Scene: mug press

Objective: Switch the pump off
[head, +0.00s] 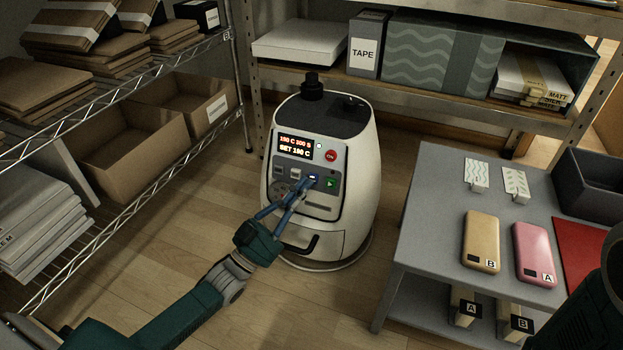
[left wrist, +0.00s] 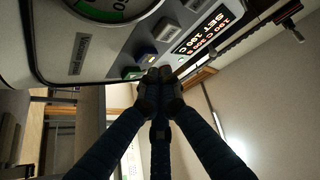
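The white press machine (head: 352,215) stands on the floor in the middle of the head view. Its dark panel has a lit display (head: 294,147), a red ON button (head: 331,155), a green button (head: 331,183) and a blue-lit button (head: 313,177). The blue button (left wrist: 147,53) also shows in the left wrist view, between a pale button and the green one. Contact cannot be told. My right gripper is out of view.
A wire rack with cardboard boxes (head: 130,140) stands on the left. A metal shelf (head: 400,88) runs behind the machine. A grey table (head: 430,245) with phone-like items stands on the right. My right arm shows at the right edge. Floor in front is clear.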

